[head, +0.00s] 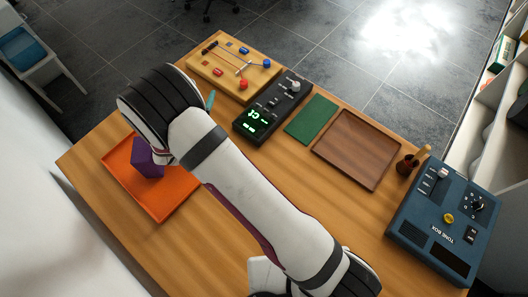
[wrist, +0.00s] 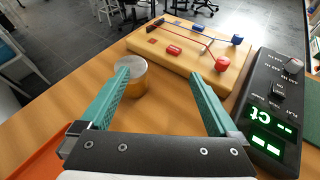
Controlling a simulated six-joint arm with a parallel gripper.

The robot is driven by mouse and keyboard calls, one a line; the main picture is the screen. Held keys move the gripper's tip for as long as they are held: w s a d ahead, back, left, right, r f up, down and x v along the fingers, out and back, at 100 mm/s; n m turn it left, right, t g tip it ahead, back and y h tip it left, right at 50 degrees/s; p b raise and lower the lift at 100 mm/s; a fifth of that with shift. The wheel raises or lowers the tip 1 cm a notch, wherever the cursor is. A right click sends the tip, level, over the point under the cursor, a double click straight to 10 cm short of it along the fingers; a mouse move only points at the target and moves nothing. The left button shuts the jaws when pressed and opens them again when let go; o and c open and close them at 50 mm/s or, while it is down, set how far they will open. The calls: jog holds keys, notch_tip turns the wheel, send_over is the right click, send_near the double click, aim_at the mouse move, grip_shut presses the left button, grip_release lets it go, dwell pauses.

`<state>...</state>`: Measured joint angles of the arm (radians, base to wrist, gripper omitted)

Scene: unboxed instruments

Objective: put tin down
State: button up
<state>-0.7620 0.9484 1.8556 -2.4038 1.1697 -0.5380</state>
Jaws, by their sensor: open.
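The tin (wrist: 134,80), a short cylinder with a silver lid and a yellow-orange side, stands upright on the wooden table in the wrist view. My gripper (wrist: 160,76) is open, with its two teal fingers spread wide. The left finger overlaps the tin's left part in the picture; I cannot tell whether it touches. The space between the fingers is otherwise empty. In the head view my arm hides the tin, and only a bit of a teal finger (head: 211,99) shows.
A wooden board with wires (head: 233,66) and a black device with a green display (head: 270,108) lie beyond my gripper. An orange tray (head: 172,200) with a purple block (head: 147,160) is at left. A green mat (head: 312,119), brown tray (head: 357,150) and blue tone box (head: 440,222) are at right.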

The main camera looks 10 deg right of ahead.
jog(key=s+d+r+m+g+h, duration=0.25)
jog(key=d+r+m, duration=0.4)
jog(key=d, duration=0.35)
jog(key=s+d+r+m+g+h, duration=0.25)
jog(key=d+r+m+h, duration=0.2)
jog(key=d+m, duration=0.4)
jog(key=s+d+r+m+g, duration=0.3)
jog(key=s+d+m+g, duration=0.2)
jog(key=s+d+m, duration=0.3)
jog(key=s+d+m+g+y, duration=0.3)
jog(key=s+m, duration=0.2)
jog(key=s, duration=0.6)
jog(key=s+a+m+y, duration=0.8)
jog(key=s+a+m, duration=0.1)
jog(key=s+m, duration=0.1)
jog(key=shift+s+a+r+m+g, duration=0.3)
jog(key=shift+s+a+m, duration=0.1)
jog(key=shift+s, duration=0.35)
